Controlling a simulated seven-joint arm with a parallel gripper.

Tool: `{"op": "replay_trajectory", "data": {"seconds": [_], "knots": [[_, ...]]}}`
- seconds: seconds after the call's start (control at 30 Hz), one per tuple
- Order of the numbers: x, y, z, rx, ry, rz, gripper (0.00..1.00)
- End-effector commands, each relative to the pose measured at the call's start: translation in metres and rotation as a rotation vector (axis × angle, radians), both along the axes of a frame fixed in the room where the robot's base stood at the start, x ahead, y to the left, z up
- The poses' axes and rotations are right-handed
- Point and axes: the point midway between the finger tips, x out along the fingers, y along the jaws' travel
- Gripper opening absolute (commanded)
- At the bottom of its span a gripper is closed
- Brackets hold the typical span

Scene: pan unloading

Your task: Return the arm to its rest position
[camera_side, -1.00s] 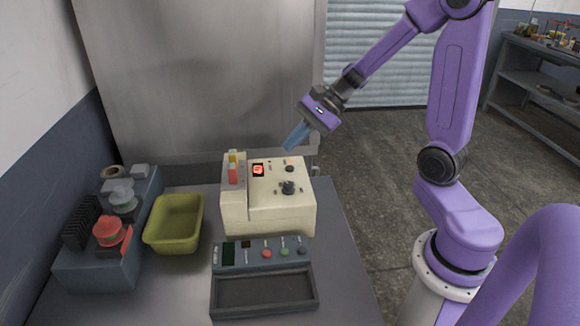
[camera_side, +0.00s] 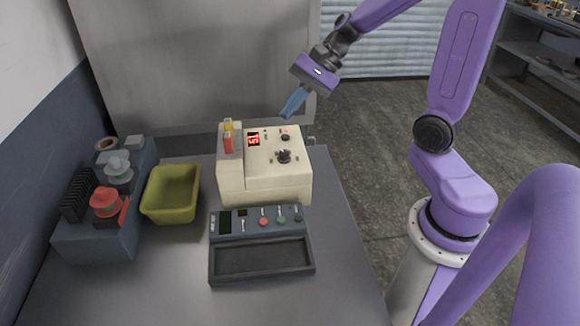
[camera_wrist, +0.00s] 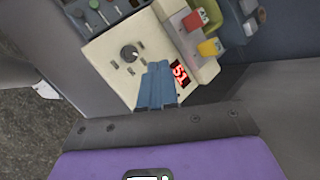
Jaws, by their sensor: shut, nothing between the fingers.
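My purple gripper with blue fingers (camera_side: 293,103) is shut and empty. It hangs in the air above the back right part of the cream machine (camera_side: 278,185), apart from it, with its fingers pointing down and left. The closed fingers also show in the wrist view (camera_wrist: 157,86), in front of the machine's top face with its black knob (camera_wrist: 130,53) and red lit display (camera_wrist: 180,75). My arm reaches in from the upper right of the side view, and part of it is cut off by the top edge.
A grey balance with an empty tray (camera_side: 262,258) lies in front of the machine. A yellow-green bin (camera_side: 172,194) and a dark rack holding red and clear items (camera_side: 85,238) stand to the left. A grey panel (camera_side: 200,70) stands behind. The table's front is clear.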

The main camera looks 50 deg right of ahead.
Motion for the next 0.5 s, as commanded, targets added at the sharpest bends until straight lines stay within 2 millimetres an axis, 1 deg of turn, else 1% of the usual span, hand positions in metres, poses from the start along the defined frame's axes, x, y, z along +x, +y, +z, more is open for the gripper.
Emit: {"op": "replay_trajectory", "data": {"seconds": [0.03, 0.1, 0.2, 0.33, 0.5], "knots": [[-0.014, 0.013, -0.003, -0.036, -0.011, 0.104, 0.0], [-0.034, 0.027, -0.008, -0.094, -0.032, 0.257, 0.0], [-0.063, 0.042, -0.015, -0.174, -0.069, 0.475, 0.0], [-0.099, 0.053, -0.023, -0.271, -0.127, 0.756, 0.0], [-0.141, 0.058, -0.031, -0.39, -0.222, 1.122, 0.0]]}}
